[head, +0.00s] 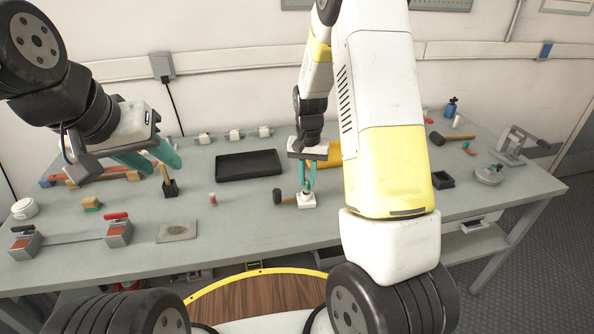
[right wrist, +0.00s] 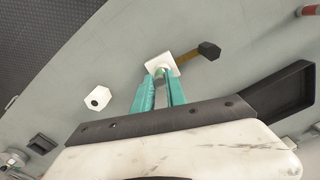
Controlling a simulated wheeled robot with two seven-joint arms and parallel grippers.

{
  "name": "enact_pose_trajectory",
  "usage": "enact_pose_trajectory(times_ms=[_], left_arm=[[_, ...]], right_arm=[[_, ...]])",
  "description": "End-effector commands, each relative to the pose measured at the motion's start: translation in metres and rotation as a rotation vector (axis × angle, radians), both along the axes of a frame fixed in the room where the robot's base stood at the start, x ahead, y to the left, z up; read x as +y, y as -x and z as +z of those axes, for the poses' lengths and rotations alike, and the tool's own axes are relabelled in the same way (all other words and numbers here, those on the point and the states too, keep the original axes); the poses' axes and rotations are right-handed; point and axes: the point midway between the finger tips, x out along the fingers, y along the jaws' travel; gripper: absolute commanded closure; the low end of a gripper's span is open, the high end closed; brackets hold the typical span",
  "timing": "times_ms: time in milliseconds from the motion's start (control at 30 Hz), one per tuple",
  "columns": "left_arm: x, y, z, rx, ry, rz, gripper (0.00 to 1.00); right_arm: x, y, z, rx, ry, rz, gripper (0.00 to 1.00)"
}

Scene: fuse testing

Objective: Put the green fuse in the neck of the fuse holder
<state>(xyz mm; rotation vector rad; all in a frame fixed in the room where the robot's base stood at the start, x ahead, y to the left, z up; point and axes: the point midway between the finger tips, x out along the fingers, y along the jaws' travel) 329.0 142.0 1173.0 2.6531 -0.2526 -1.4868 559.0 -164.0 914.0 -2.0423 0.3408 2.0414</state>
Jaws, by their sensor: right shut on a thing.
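My right gripper (head: 307,188) points straight down over a small white fuse holder (head: 307,201) on the table. In the right wrist view its teal fingers (right wrist: 162,80) are shut on the green fuse (right wrist: 161,71), mostly hidden between the fingertips. The fuse's lower end is at the middle of the white holder (right wrist: 162,64); I cannot tell how deep it sits in the neck. My left gripper (head: 163,164) is open and empty, held above the left part of the table.
A mallet (right wrist: 207,51) lies right beside the holder. A black tray (head: 248,165) is behind it to the left. A white block with a round hole (right wrist: 97,98) stands nearby in the right wrist view. A grey plate (head: 177,232) lies front left. Table is clear in front of the holder.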

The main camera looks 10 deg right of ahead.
Motion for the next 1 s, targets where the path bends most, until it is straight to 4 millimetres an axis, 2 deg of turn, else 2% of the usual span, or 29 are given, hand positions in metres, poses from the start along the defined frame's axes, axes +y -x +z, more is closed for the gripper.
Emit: enact_pose_trajectory(times_ms=[167,400,767,800,867,900,1000], left_arm=[[0.000,0.000,0.000,0.000,0.000,0.000,0.64],[0.000,0.000,0.000,0.000,0.000,0.000,0.64],[0.000,0.000,0.000,0.000,0.000,0.000,0.64],[0.000,0.000,0.000,0.000,0.000,0.000,0.64],[0.000,0.000,0.000,0.000,0.000,0.000,0.64],[0.000,0.000,0.000,0.000,0.000,0.000,0.64],[0.000,0.000,0.000,0.000,0.000,0.000,0.64]], right_arm=[[0.000,-0.012,-0.002,0.001,0.001,0.000,1.00],[0.000,-0.011,-0.035,0.003,0.001,0.001,1.00],[0.000,-0.011,-0.040,0.002,0.000,0.001,1.00],[0.000,-0.011,-0.039,0.001,0.001,0.001,0.78],[0.000,-0.011,-0.039,0.001,0.000,0.001,0.66],[0.000,-0.011,-0.039,0.001,0.000,0.001,0.62],[0.000,-0.011,-0.039,0.001,0.000,0.001,0.62]])
